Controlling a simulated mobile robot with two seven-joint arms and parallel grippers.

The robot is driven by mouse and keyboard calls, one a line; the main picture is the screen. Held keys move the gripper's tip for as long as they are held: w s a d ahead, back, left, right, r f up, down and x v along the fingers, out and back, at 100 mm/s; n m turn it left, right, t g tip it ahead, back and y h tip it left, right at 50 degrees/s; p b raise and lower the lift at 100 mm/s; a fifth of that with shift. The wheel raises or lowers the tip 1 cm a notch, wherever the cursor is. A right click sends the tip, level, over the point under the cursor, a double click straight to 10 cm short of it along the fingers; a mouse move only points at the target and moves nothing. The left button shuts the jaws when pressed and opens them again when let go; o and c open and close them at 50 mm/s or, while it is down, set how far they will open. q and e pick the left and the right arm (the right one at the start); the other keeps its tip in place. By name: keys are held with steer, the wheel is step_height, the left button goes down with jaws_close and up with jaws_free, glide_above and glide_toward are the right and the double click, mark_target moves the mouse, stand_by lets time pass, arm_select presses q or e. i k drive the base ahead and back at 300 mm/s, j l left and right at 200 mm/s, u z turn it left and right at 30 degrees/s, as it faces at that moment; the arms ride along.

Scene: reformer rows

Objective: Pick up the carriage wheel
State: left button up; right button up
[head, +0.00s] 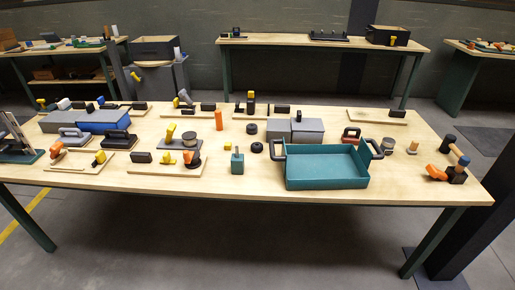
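Two small black round pieces that look like wheels lie on the wooden table. One black wheel (257,147) is near the middle, just left of the teal tray. The other black wheel (252,128) lies a little behind it. I cannot tell which one is the carriage wheel. Both rest on the bare tabletop, apart from each other. Neither of my grippers is in the head view.
A teal tray (327,183) with dark handles stands at the front right of the wheels. A small teal block with a peg (237,163) is left of them. Grey boxes (307,130) stand behind the tray. The front middle table edge (230,192) is clear.

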mark_target(256, 147)
steer(key=i+l, duration=0.25)
steer(key=l, duration=0.15)
steer(key=i+l, duration=0.25)
steer(key=l, duration=0.2)
steer(key=i+l+u, duration=0.1)
steer(key=i+l, duration=0.45)
steer(key=l, duration=0.25)
